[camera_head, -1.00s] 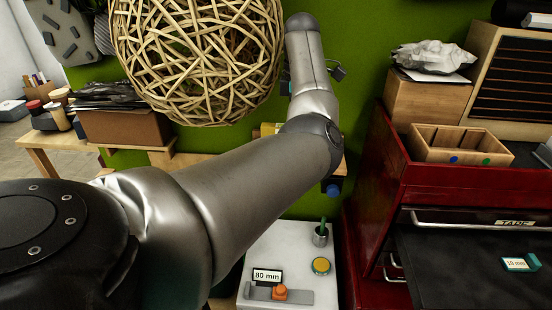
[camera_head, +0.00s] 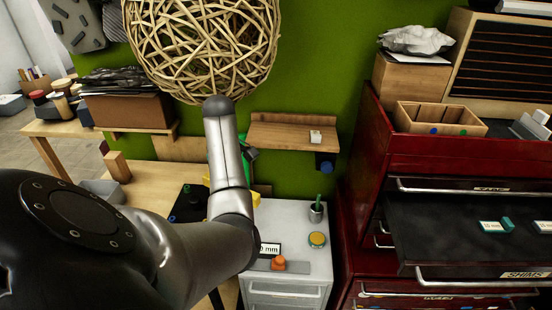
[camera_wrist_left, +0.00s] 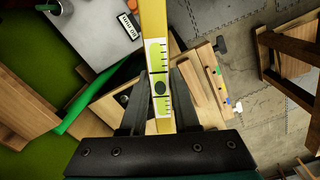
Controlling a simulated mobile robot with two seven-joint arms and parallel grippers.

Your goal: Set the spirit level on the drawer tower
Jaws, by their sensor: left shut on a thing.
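My left gripper (camera_wrist_left: 159,98) is shut on the yellow spirit level (camera_wrist_left: 154,30), whose pale vial label faces the left wrist camera. In the head view my arm hides the gripper and most of the level; a small yellow end (camera_head: 256,198) shows beside the arm. The drawer tower (camera_head: 290,291) is a pale cabinet with drawers, just right of my arm. Its top also shows in the left wrist view (camera_wrist_left: 92,28), up and left of the level. The level is held apart from the top. My right gripper is not in view.
On the tower top are an orange-knobbed piece (camera_head: 278,263), a yellow tin (camera_head: 317,239), a cup (camera_head: 316,212) and a size label (camera_head: 269,249). A red tool chest (camera_head: 440,150) with open drawers stands right. A wooden shelf (camera_head: 280,134) and a woven cane ball (camera_head: 150,50) are behind.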

